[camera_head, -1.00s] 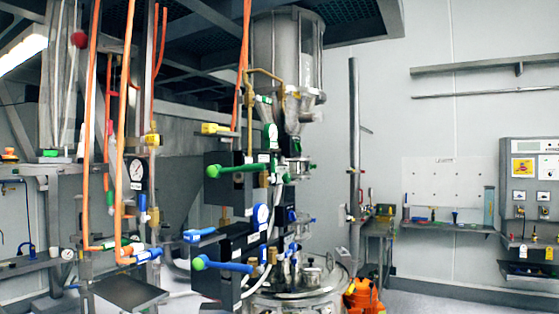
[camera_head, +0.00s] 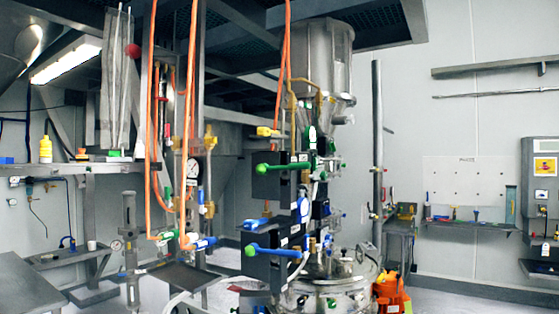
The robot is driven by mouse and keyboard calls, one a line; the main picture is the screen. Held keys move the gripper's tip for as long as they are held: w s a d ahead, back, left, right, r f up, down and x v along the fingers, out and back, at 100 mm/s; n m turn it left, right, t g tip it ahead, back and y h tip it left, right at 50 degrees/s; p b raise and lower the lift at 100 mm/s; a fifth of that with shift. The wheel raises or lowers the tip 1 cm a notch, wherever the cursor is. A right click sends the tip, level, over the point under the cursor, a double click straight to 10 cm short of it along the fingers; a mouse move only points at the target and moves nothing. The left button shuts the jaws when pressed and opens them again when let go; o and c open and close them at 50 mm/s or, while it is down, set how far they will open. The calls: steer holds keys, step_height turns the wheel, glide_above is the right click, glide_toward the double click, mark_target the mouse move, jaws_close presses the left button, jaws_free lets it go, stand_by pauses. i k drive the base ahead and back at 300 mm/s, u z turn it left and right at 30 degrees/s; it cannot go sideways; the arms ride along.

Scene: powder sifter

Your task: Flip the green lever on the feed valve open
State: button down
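A green lever (camera_head: 286,166) with a round green knob (camera_head: 262,169) at its left end sticks out nearly level from a dark valve box (camera_head: 268,188) on the sifter's piping, near the middle of the view. Below it, a blue lever (camera_head: 280,253) with a green knob points left from a second dark box. My gripper is not in view, and nothing touches the green lever.
Orange hoses (camera_head: 153,120) and a pressure gauge (camera_head: 193,168) hang left of the valve boxes. A grey metal table (camera_head: 25,285) stands at the lower left. An orange device (camera_head: 391,292) sits at the sifter's base.

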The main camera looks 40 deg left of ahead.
mark_target(262, 169)
steer(key=u, duration=0.05)
steer(key=k, duration=0.65)
steer(key=u, duration=1.3)
steer(key=i, duration=0.5)
steer(key=u, duration=0.05)
